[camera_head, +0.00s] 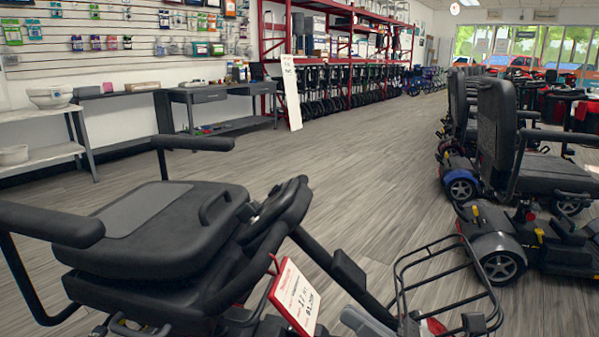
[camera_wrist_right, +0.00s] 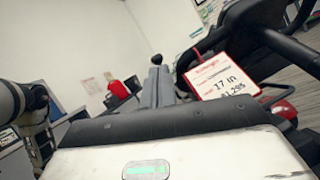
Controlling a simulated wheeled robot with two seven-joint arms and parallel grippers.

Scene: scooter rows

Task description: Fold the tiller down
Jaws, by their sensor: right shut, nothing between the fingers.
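The scooter's black tiller (camera_head: 338,272) slopes from its front, at the lower middle of the head view, up and left to its control head (camera_head: 285,212). That head is low, against the front edge of the black padded seat (camera_head: 165,212). In the right wrist view black scooter parts and a white-and-red price sign (camera_wrist_right: 222,80) show at the upper right. My right gripper (camera_head: 352,316) is a grey shape at the bottom of the head view, right of the sign. Its grey fingers (camera_wrist_right: 158,78) are shut and empty in the wrist view. My left gripper is not seen.
A black wire basket (camera_head: 447,285) stands at the scooter's front. More scooters (camera_head: 500,250) are parked at the right. A workbench (camera_head: 215,95) and white shelf (camera_head: 40,155) line the left wall. Wooden floor (camera_head: 345,170) is clear in the middle.

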